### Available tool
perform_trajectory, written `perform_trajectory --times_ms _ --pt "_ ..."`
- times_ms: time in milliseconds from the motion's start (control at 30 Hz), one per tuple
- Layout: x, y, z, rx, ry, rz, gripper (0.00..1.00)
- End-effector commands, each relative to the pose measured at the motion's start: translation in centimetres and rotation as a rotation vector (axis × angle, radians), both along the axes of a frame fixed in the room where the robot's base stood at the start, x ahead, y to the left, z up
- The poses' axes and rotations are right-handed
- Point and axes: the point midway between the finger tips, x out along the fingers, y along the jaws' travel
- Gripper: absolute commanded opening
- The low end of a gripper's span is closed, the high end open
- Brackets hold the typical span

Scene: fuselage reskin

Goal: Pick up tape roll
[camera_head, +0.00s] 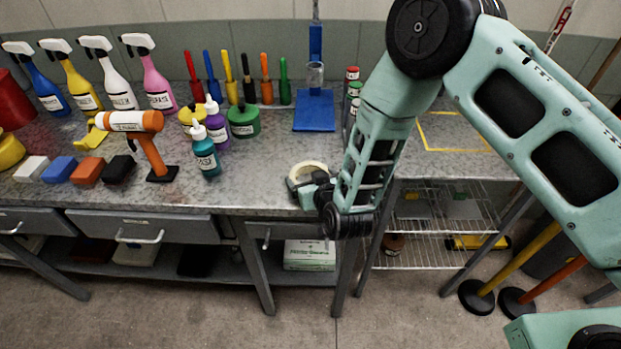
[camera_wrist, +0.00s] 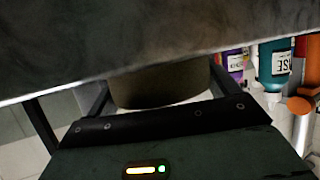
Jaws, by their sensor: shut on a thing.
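The tape roll (camera_head: 308,170) is a pale cream ring at the front edge of the grey workbench. My gripper (camera_head: 306,188) is at its near side, and my wrist hides part of it. In the wrist view the roll (camera_wrist: 160,86) appears as a dark, shaded, curved band between the two fingers of my gripper (camera_wrist: 160,92). The gripper is shut on the roll. I cannot tell whether the roll touches the benchtop.
The workbench top (camera_head: 245,185) runs close by my gripper. A teal bottle (camera_head: 205,152), a purple bottle (camera_head: 217,125) and an orange tool (camera_head: 145,140) stand to the left. A blue dustpan (camera_head: 314,112) is behind. Bare benchtop lies left of the roll.

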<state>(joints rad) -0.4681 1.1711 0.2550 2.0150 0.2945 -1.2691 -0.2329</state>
Motion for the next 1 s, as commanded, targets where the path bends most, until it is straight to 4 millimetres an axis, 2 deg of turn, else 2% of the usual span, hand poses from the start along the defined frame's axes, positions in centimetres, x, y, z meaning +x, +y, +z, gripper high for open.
perform_trajectory --times_ms 267,700,1000 --pt "0.1 0.0 1.5 0.001 -0.003 0.001 0.63" --pt "0.0 0.1 8.4 0.002 -0.005 0.001 0.63" --pt "0.0 0.0 10.0 0.001 0.0 0.0 0.63"
